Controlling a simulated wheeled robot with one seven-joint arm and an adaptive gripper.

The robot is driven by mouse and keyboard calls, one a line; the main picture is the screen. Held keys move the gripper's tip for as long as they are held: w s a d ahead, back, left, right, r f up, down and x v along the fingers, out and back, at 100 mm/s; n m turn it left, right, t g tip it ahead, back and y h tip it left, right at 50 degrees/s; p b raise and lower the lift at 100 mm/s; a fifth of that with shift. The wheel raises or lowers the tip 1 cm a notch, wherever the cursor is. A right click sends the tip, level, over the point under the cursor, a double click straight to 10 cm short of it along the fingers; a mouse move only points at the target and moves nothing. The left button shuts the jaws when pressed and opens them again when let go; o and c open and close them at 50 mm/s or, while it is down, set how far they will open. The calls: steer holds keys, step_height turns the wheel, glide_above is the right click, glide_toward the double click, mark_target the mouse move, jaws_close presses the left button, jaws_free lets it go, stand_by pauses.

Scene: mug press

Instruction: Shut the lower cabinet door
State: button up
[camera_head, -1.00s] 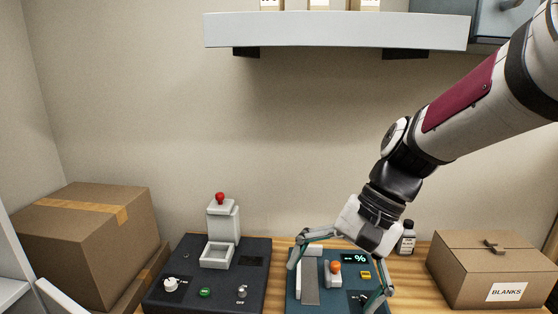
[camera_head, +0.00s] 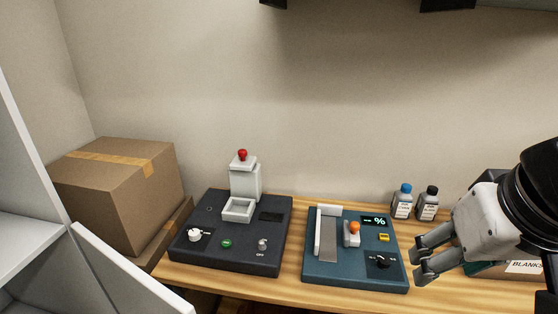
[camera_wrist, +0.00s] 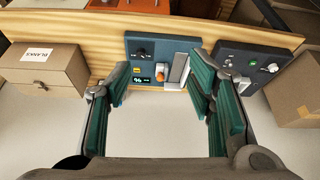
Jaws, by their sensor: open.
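A white cabinet (camera_head: 15,248) stands at the left edge of the head view. A white panel (camera_head: 128,275), which looks like its lower door, stands swung out from it at an angle, with its lower part cut off by the frame. My gripper (camera_head: 418,257) is at the far right, over the bench just right of the blue device and well away from the door. In the wrist view my gripper (camera_wrist: 160,85) is open, with nothing between its fingers. I cannot make out the door in the wrist view.
The wooden bench (camera_head: 230,288) holds a dark press unit (camera_head: 240,256), a blue device (camera_head: 350,280) with an orange knob, two bottles (camera_head: 402,202), and a BLANKS box (camera_wrist: 45,68). Brown cardboard boxes (camera_head: 115,195) stand between the cabinet and bench.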

steer(key=w+a+f+b, duration=0.1)
steer(key=w+a, duration=0.1)
steer(key=w+a+f+g+b, duration=0.1)
steer(key=w+a, duration=0.1)
steer(key=w, duration=0.1)
steer(key=w+a+f+g, duration=0.1)
steer(key=w+a, duration=0.1)
steer(key=w, duration=0.1)
steer(key=shift+w+a+f+n+b, duration=0.1)
steer(key=shift+a+f+n+b, duration=0.1)
steer(key=shift+f+n+b, duration=0.15)
jaws_close()
steer(key=w+a+f+g+b, duration=0.25)
steer(key=w+a+f, duration=0.25)
steer(key=a+f, duration=0.4)
steer(key=w+a+f+g+b, duration=0.2)
steer(key=w+a+f+b, duration=0.3)
steer(key=a, duration=0.6)
steer(key=s+a+f+n+g+b, duration=0.1)
steer(key=s+a+f+g, duration=0.1)
steer(key=a+f, duration=0.85)
steer(key=s+d+f, duration=0.2)
steer(key=s+f, duration=0.5)
steer(key=f, duration=0.2)
steer(key=shift+s+f+h+b, duration=0.25)
steer(key=shift+s+h+b, duration=0.1)
steer(key=shift+h, duration=0.05)
